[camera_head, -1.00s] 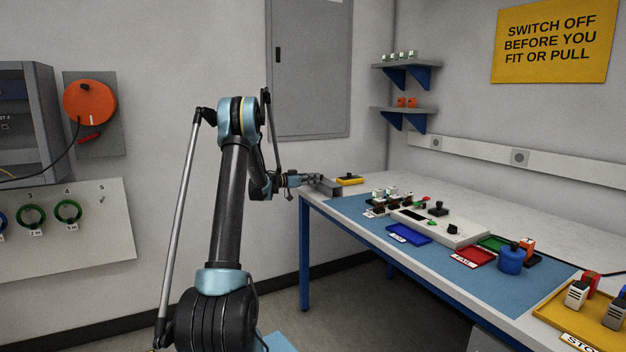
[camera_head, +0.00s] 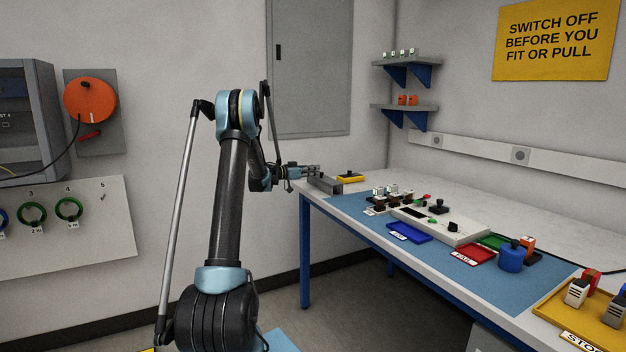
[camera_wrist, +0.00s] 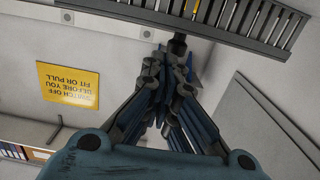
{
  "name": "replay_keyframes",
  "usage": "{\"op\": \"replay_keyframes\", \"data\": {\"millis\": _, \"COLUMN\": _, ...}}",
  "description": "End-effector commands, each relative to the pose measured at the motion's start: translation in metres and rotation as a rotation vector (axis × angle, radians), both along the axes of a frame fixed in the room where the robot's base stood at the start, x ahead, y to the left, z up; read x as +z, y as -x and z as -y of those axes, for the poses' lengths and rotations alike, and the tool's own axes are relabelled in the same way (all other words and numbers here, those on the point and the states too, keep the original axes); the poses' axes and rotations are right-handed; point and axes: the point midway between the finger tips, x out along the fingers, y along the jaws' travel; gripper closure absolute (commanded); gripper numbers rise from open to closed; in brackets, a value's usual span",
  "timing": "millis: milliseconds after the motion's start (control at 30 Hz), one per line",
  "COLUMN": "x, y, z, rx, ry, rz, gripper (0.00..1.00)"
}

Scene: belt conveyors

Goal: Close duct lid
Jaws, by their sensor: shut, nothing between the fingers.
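A grey slotted duct (camera_head: 326,187) stands at the far left corner of the bench. In the wrist view its slatted side (camera_wrist: 268,27) crosses the top right, with a yellow strip between the slats. A plain grey edge (camera_wrist: 125,12) continues to the left; I cannot tell whether it is the lid or the duct wall. My gripper (camera_head: 316,170) is just above the duct in the head view. In the wrist view my gripper (camera_wrist: 178,42) has its fingertips together and empty, close to the duct's edge. Contact cannot be told.
A yellow block (camera_head: 350,178) with a dark top lies just right of the duct. A blue mat (camera_head: 375,216) holds a control panel (camera_head: 455,227), a blue tray (camera_head: 411,232), a red tray (camera_head: 474,255) and a blue pot (camera_head: 510,259). A grey wall cabinet (camera_head: 312,70) is behind the arm.

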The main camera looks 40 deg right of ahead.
Motion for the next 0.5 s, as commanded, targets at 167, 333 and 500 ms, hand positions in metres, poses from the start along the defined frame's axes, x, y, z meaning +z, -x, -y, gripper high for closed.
{"op": "replay_keyframes", "data": {"millis": 167, "x": 0.002, "y": -0.004, "z": -0.019, "rx": 0.002, "ry": 0.000, "rz": 0.000, "gripper": 1.00}}
{"op": "replay_keyframes", "data": {"millis": 333, "x": -0.008, "y": -0.009, "z": -0.047, "rx": 0.002, "ry": 0.000, "rz": -0.001, "gripper": 1.00}}
{"op": "replay_keyframes", "data": {"millis": 500, "x": -0.017, "y": -0.013, "z": -0.073, "rx": 0.002, "ry": 0.000, "rz": -0.001, "gripper": 1.00}}
